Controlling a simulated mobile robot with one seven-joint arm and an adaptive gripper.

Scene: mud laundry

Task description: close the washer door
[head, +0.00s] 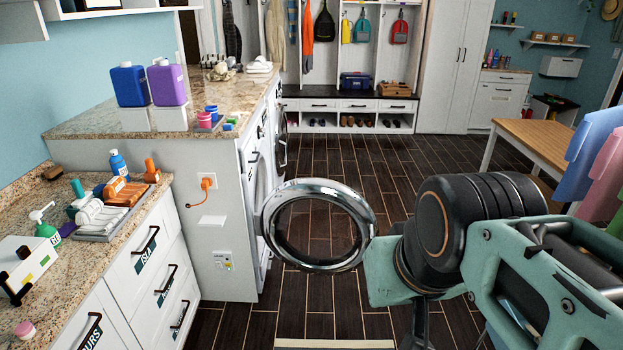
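The washer door (367,204) is a round chrome ring with a see-through middle. It stands swung open into the aisle, out from the white washer front (262,185) at the left. My arm, green and black, reaches in from the right. Its green end part is beside the door's right edge; I cannot tell if they touch. A dark narrow part below it (419,322) seems to be my gripper, mostly hidden by the arm. Its fingertips and any grip cannot be made out.
A granite counter (130,122) with blue and purple jugs runs above the machines. A nearer counter (110,240) with bottles and a tray is at the left. Dark plank floor (400,150) lies clear beyond the door. A wooden table (540,136) stands at the right.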

